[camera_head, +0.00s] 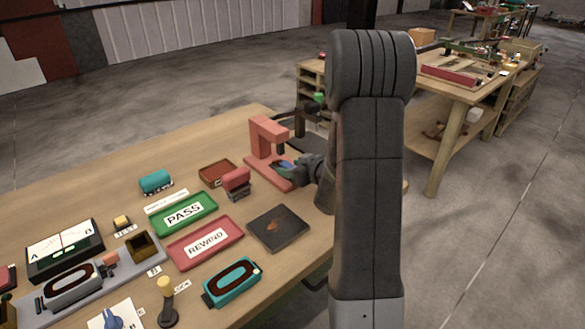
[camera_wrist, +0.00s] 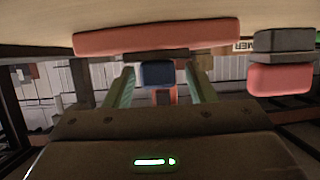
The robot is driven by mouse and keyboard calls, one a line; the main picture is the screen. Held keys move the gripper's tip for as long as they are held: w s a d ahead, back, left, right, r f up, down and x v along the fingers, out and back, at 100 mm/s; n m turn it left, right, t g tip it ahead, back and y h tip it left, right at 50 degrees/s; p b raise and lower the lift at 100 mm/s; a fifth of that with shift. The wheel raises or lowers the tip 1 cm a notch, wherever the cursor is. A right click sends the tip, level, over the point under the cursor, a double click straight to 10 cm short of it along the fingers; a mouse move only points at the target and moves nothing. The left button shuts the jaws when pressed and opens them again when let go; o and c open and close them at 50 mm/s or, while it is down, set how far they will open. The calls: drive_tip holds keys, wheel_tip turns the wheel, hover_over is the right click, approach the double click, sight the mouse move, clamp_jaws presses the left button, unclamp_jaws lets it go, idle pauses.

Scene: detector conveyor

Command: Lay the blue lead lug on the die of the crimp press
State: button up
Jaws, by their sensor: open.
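The salmon-red crimp press (camera_head: 266,136) stands near the table's far right edge. Its base (camera_wrist: 150,38) and dark die (camera_wrist: 155,54) show in the wrist view, which appears upside down. The blue lead lug (camera_wrist: 157,74) is against the die there and seems to lie on it; exact contact is hard to tell. My gripper (camera_wrist: 160,86) is open around the lug, with a greenish finger on each side and a gap to both. In the head view my gripper (camera_head: 284,168) is low over the press base, and its fingers and the lug blend together.
A red-topped block on a dark body (camera_head: 237,182) stands just left of the press. A dark square plate (camera_head: 278,228), a green PASS tray (camera_head: 184,214) and a red REWIND tray (camera_head: 205,243) lie nearer. Bare wood is free at the table's far left.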

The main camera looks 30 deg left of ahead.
drive_tip(key=v, duration=1.3)
drive_tip(key=shift+d+r+p, duration=0.25)
drive_tip(key=shift+d+p, duration=0.1)
drive_tip(key=shift+p, duration=0.1)
drive_tip(key=b+x, duration=0.1)
drive_tip(key=x, duration=1.3)
drive_tip(key=shift+s+f, duration=0.1)
drive_tip(key=shift+s, duration=0.05)
drive_tip(key=shift+d+r, duration=0.1)
drive_tip(key=shift+r, duration=0.15)
